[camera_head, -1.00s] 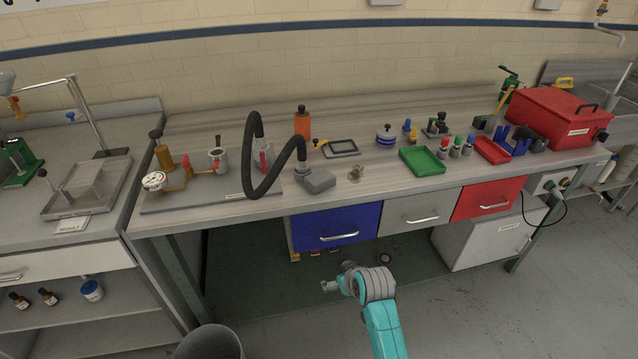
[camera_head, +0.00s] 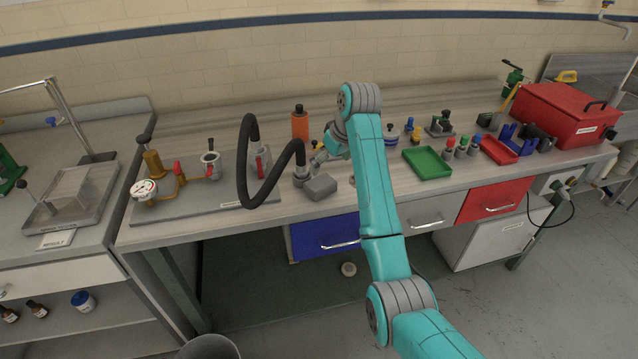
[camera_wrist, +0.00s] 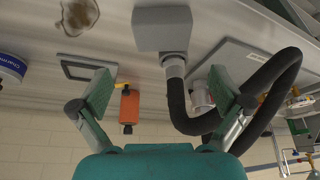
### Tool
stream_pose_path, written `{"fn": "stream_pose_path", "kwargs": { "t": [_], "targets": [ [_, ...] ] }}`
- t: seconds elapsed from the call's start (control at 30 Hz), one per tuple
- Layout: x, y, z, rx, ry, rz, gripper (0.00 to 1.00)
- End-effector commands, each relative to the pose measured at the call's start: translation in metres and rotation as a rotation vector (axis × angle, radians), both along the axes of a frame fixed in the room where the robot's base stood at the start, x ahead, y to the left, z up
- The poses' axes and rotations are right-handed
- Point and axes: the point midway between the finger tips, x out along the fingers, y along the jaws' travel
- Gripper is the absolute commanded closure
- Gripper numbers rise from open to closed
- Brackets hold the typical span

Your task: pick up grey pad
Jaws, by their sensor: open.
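A plain grey block (camera_head: 320,187) lies near the bench's front edge, beside the hose end. It shows at the top middle of the wrist view (camera_wrist: 162,32). A flat grey piece with a dark border (camera_wrist: 82,70) lies left of it there; my arm hides this piece in the head view. I cannot tell for certain which of the two is the grey pad. My gripper (camera_head: 316,160) is over the bench, just behind the block in the picture. Its two fingers are spread and empty in the wrist view (camera_wrist: 163,82).
A black hose (camera_head: 246,165) arches left of the block. An orange bottle (camera_head: 300,124) stands behind my gripper. A green tray (camera_head: 427,163) and a red box (camera_head: 567,115) are to the right. A blue drawer (camera_head: 325,237) is below the bench top.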

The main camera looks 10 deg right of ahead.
Motion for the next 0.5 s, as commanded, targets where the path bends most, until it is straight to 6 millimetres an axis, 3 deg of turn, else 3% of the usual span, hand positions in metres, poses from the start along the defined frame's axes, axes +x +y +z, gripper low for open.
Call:
{"fn": "stream_pose_path", "kwargs": {
  "t": [0.3, 0.5],
  "targets": [
    [0.015, 0.007, -0.04, 0.0, 0.003, 0.003, 0.0],
    [0.019, 0.009, -0.051, -0.001, 0.002, 0.002, 0.0]
  ]
}}
